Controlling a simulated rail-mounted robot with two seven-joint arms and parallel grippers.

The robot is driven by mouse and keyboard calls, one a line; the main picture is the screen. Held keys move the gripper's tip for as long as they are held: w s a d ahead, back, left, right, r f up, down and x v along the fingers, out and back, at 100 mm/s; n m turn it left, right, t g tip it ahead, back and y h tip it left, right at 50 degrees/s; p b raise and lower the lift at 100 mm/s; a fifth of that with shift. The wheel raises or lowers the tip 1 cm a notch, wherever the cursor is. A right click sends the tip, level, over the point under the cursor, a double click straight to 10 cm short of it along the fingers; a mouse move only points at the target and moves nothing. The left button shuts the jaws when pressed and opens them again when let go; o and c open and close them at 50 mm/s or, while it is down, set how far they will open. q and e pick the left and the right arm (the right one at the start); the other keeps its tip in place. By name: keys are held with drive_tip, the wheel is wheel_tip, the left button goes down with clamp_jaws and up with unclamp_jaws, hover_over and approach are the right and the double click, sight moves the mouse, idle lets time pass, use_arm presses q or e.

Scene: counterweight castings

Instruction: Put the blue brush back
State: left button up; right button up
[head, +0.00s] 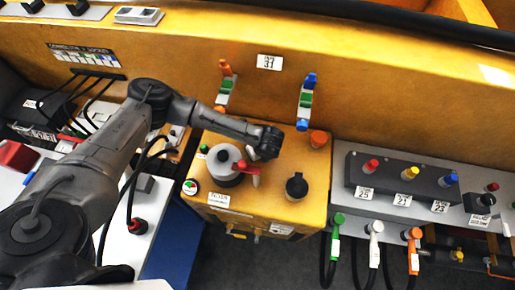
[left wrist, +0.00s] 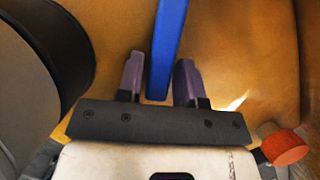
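A long straight blue bar, which looks like part of the blue brush (left wrist: 168,40), runs up out of the left wrist view. The bar's far parts are out of view. In the head view my left gripper is hidden behind the end of my arm, over the yellow box (head: 265,205); no brush shows in it there. A blue-and-green piece (head: 306,98) stands against the yellow wall. My right gripper is not in view.
An orange knob (head: 318,138) is right of my wrist, also close in the left wrist view (left wrist: 285,146). A grey round knob with a red lever (head: 224,165) and a black knob (head: 296,186) stand on the box. An orange-and-green piece (head: 225,88) is on the wall.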

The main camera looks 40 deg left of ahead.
use_arm(q)
drive_tip(key=shift+o, duration=1.1)
drive_tip(key=shift+r, duration=0.1)
drive_tip(key=p+v, duration=0.1)
drive_tip(key=v, duration=1.1)
